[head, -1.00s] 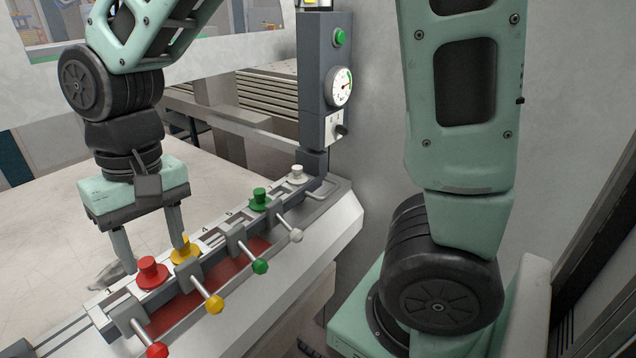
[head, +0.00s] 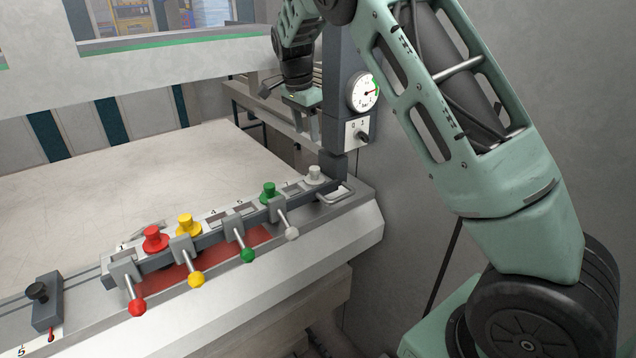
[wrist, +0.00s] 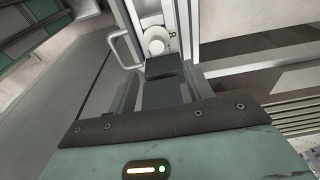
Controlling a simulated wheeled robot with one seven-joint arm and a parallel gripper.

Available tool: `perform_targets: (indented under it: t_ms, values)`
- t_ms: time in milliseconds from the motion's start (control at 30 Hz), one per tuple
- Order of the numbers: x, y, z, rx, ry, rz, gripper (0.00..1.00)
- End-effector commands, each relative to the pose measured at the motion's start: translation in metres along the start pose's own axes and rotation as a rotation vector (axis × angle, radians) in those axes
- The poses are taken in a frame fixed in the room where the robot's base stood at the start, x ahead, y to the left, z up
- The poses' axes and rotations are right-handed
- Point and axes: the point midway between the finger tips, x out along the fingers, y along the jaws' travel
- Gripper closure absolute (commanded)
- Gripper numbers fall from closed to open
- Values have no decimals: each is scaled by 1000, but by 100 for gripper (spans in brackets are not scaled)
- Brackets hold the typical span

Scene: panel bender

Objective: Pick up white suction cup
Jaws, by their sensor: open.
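The white suction cup (head: 314,175) stands upright at the far right end of the row of cups on the rack, close to the foot of the grey post. In the wrist view the white suction cup (wrist: 156,46) shows near the top, beyond the fingers. My gripper (head: 313,127) is above the far end of the bench, higher than the cup and apart from it. Its fingers are partly hidden in the head view. In the wrist view my gripper (wrist: 160,78) is open, with nothing seen held between the fingers.
Red (head: 152,238), yellow (head: 187,225) and green (head: 268,192) cups stand in the same row, with ball-ended levers in front. The post with a gauge (head: 363,92) rises close to my gripper. A loop handle (head: 338,192) lies beside the white cup. The pale table is clear.

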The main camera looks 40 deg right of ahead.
Motion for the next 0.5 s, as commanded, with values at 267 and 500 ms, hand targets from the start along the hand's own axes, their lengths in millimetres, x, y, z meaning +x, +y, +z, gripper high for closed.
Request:
perform_targets:
  t_ms: [267,500]
  values:
    - [52,1,0,-1,-1,2,49]
    - [71,1,0,-1,-2,1,49]
